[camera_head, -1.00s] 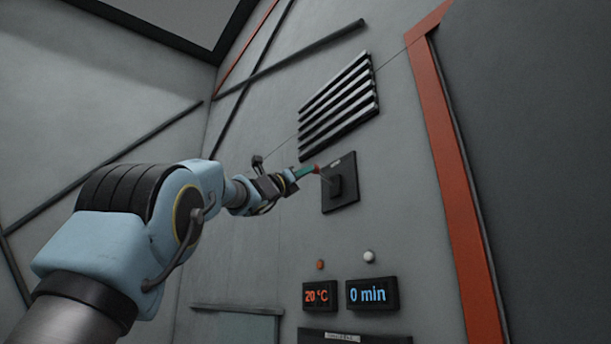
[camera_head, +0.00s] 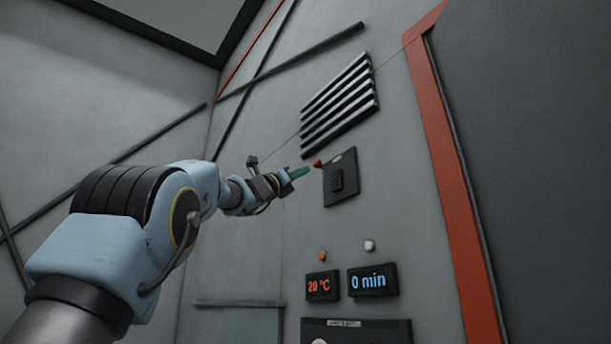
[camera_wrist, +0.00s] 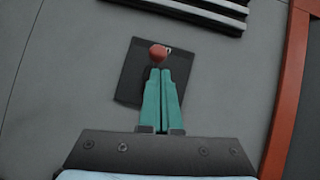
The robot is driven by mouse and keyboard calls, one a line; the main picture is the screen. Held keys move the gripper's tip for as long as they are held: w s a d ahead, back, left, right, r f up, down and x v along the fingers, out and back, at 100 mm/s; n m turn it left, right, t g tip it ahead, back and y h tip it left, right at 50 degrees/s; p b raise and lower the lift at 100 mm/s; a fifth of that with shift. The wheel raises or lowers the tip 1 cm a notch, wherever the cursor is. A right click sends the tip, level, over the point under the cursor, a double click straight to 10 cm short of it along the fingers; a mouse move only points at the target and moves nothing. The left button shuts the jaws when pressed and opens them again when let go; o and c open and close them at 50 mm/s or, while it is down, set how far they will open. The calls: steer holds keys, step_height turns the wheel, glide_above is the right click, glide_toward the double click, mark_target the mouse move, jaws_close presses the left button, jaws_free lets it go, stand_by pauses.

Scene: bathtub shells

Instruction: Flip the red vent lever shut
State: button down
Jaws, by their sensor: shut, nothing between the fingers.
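The red-tipped vent lever (camera_head: 317,163) stands out from a dark square plate (camera_head: 342,187) on the grey wall, below the slatted vent (camera_head: 340,105). In the head view its red knob is at the plate's upper left. My gripper (camera_head: 304,171) has green fingers, shut and empty, just left of the knob. In the wrist view the red knob (camera_wrist: 158,54) shows just beyond the fingertips (camera_wrist: 161,72), in front of the dark plate (camera_wrist: 132,88). Whether the fingertips touch the lever cannot be told. The lever's stem is mostly hidden in the wrist view.
Below the plate are two displays, one reading 20 °C (camera_head: 322,286) and one reading 0 min (camera_head: 373,281), each with a small knob above. An orange-red strip (camera_head: 447,160) runs down the wall at the right. The wall around the plate is mostly flat.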

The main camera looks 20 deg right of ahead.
steer(key=s+a+b, duration=0.3)
steer(key=a, duration=0.5)
steer(key=shift+a+f, duration=0.3)
steer(key=shift+f, duration=0.15)
steer(key=shift+w, duration=0.1)
